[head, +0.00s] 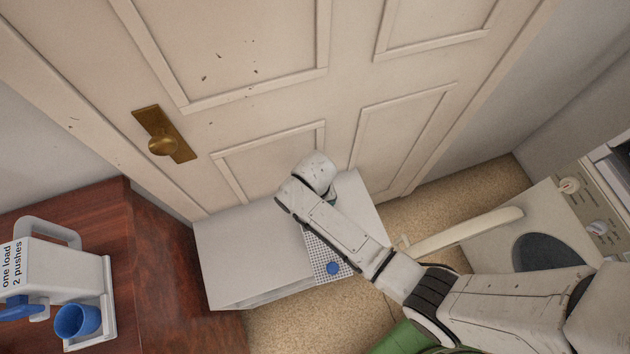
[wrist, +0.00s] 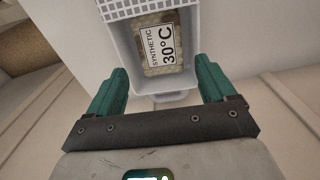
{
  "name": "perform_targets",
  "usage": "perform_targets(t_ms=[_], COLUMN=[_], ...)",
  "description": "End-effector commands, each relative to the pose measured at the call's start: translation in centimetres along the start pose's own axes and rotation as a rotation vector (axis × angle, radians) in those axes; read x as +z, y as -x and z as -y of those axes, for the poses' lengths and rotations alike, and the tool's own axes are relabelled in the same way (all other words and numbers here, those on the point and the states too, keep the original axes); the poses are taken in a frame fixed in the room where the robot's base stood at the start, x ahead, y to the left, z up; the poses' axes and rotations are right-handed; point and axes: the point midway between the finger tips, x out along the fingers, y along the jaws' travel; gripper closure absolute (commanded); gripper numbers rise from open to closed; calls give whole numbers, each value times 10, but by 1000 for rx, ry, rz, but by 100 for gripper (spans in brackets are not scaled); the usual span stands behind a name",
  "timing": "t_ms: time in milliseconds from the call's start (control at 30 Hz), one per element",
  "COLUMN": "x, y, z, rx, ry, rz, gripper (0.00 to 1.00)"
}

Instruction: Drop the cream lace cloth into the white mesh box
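The white mesh box (wrist: 133,8) is below my gripper in the wrist view, its open inside facing the camera. In the head view a strip of its mesh (head: 317,254) shows beside my arm, which hides the rest.
A white cabinet-like block (head: 250,245) stands against the panelled door (head: 270,90). A small blue round thing (head: 333,268) is by the mesh. A wooden dresser (head: 150,240) with a dispenser (head: 50,265) and blue cup (head: 78,320) is left; a machine (head: 545,215) is right.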

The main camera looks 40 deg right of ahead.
Motion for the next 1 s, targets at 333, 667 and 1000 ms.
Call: perform_targets(t_ms=[333,667,1000], x=[0,0,-1], y=[0,35,94], z=[0,0,0], rx=[0,-2,-1], ry=[0,0,0], rz=[0,-3,-2], gripper=[2,2,2])
